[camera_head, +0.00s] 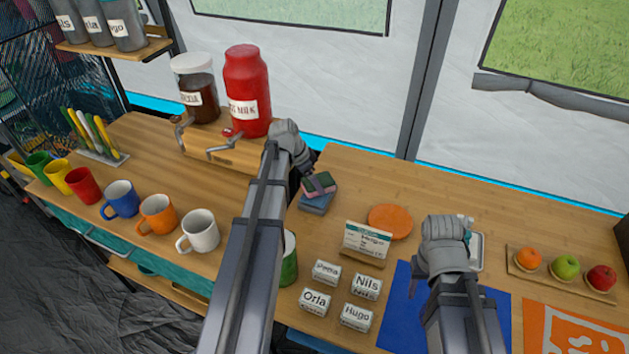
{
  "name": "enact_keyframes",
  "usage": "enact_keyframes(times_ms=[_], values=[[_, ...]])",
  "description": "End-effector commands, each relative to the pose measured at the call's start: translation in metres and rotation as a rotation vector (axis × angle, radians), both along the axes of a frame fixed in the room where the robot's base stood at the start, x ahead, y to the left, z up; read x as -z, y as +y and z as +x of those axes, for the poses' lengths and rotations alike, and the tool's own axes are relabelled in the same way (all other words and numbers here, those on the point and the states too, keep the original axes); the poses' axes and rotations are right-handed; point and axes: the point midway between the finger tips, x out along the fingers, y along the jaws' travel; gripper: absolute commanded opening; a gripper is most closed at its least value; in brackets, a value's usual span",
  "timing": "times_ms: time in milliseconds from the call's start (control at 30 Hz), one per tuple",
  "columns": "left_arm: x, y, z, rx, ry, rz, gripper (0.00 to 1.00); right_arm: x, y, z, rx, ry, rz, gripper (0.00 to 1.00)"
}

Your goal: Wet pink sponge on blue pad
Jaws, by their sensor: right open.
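The sponge (327,189), pink with a dark green top, lies on the small blue pad (316,204) near the middle of the wooden counter. My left gripper (316,180) is at the sponge, its dark fingers close to the green top. Its wrist hides part of it, so I cannot tell whether it grips the sponge. My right gripper (458,232) is open, over the counter beside a small pale tray (477,254) with something teal by it. My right wrist covers part of that tray. Whether the sponge is wet cannot be seen.
An orange disc (390,221) and a card stand (366,242) lie between my arms. Name blocks (327,272) and a large blue mat (398,310) are at the front. Mugs (199,232) line the left edge; jars (247,92) stand behind. A fruit board (548,278) is right.

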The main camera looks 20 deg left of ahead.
Motion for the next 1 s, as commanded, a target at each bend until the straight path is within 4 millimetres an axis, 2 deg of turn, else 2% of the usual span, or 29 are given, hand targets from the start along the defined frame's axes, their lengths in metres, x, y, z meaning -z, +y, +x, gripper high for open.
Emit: enact_keyframes(times_ms=[1000], values=[[0.0069,0.0000,0.0000,0.000,0.000,0.000,0.35,0.0069,0.0000,0.0000,0.000,0.000,0.000,0.50]])
